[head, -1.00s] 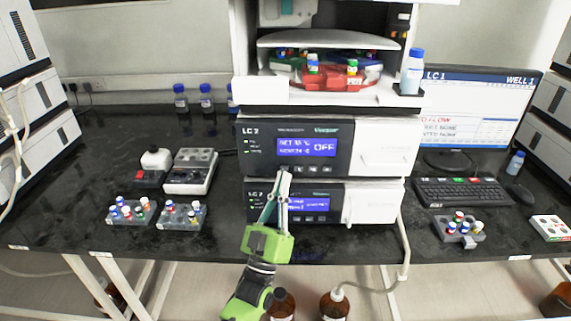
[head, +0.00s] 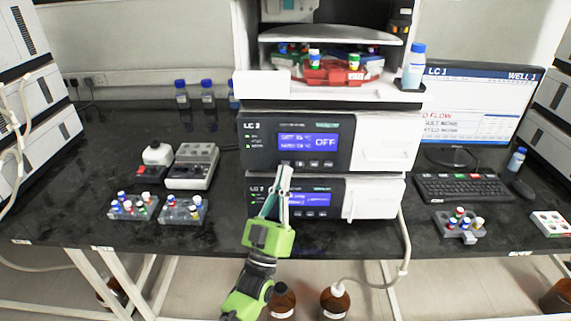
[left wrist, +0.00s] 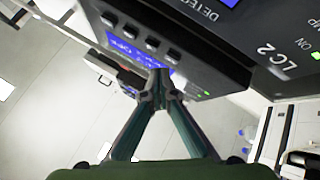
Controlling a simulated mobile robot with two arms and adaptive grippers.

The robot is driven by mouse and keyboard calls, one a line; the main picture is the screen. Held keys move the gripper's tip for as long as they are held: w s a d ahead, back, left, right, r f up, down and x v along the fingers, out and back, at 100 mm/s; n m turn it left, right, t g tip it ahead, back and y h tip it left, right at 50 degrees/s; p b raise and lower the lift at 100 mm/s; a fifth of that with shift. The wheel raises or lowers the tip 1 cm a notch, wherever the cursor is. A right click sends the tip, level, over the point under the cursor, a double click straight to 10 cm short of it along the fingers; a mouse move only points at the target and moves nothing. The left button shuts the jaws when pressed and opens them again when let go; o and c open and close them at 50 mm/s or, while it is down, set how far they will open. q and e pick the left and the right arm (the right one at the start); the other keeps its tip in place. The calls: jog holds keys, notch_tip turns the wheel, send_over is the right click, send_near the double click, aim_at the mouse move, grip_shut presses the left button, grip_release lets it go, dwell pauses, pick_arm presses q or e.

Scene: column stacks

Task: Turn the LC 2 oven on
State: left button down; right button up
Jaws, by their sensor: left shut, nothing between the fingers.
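The LC 2 oven, the upper module of the stack (head: 345,150), has a dark front and a blue display reading OFF (head: 308,143). A row of small buttons lies under the display. My left gripper (head: 285,169) is shut and empty. In the head view its fingertips are at the lower edge of the oven panel, close to the leftmost button (head: 286,163). Whether they touch is unclear. In the left wrist view the shut fingertips (left wrist: 160,78) overlap the oven's display, near the buttons (left wrist: 150,43). My right gripper is not in view.
The lower LC 2 module (head: 330,213) sits directly beneath, with its own lit display. A tray of coloured-cap vials (head: 330,73) and a blue-capped bottle (head: 414,65) are above. A monitor (head: 480,110) and keyboard (head: 460,189) stand right. Vial racks (head: 133,210) stand left.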

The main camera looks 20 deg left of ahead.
pick_arm(q)
jog(key=shift+w, duration=0.1)
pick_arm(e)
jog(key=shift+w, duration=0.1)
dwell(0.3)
pick_arm(q)
jog(key=shift+w+a, duration=0.1)
jog(key=shift+w, duration=0.25)
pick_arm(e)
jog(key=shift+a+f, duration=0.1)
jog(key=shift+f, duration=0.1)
pick_arm(q)
jog(key=shift+w+a+b, duration=0.15)
jog(key=shift+w+b, duration=0.2)
jog(key=shift+b, duration=0.15)
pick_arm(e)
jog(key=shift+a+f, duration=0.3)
pick_arm(q)
jog(key=shift+s, duration=0.1)
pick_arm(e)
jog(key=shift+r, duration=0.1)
pick_arm(q)
jog(key=shift+s+d+p, duration=0.3)
jog(key=shift+s+p, duration=0.1)
jog(key=shift+s, duration=0.3)
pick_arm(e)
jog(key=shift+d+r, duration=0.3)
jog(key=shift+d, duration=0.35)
